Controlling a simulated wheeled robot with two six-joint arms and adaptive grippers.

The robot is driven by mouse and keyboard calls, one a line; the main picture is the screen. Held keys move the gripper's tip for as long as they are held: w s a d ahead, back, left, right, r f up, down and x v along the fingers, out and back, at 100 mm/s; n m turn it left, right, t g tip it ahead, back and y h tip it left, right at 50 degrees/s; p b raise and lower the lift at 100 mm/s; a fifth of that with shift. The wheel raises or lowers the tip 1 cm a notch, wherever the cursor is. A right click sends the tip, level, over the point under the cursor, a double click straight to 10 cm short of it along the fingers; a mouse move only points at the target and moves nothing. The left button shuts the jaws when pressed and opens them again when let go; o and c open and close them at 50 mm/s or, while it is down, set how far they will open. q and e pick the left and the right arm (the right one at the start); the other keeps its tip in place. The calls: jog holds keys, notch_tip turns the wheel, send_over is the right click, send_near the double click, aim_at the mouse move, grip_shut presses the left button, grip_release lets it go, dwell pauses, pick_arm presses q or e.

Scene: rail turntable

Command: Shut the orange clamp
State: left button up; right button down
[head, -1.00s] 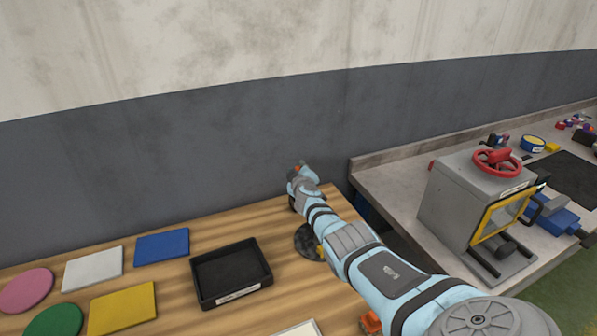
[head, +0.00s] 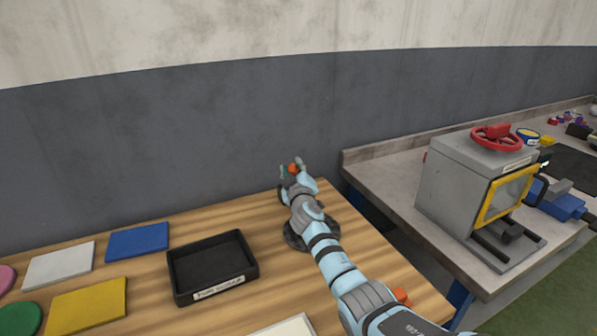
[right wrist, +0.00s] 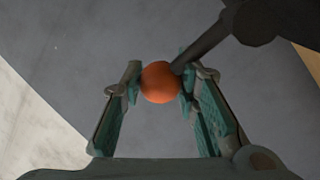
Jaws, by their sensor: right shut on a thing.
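My right gripper (head: 291,172) is at the back right of the wooden table, near the wall. It is shut on an orange ball knob (right wrist: 160,82), which sits between its two fingertips in the right wrist view. A dark lever arm (right wrist: 212,42) runs from the knob to the upper right. A bit of the orange knob (head: 295,167) also shows in the head view. A dark round base (head: 292,241) stands on the table below, partly hidden behind my right arm. The rest of the clamp is hidden. My left gripper is not in view.
A black labelled tray (head: 212,266) and flat coloured plates, such as a blue one (head: 138,242), lie to the left. A small orange thing (head: 402,297) shows beside my arm. A grey box with a red handwheel (head: 497,136) stands on the right bench.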

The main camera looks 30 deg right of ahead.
jog(key=shift+s+a+f, duration=0.1)
jog(key=shift+s+f, duration=0.35)
dwell(0.3)
jog(key=c, duration=1.2)
grip_release()
jog(key=shift+r, duration=0.1)
jog(key=shift+s, duration=0.1)
jog(key=v, duration=1.2)
jog(key=shift+r, duration=0.15)
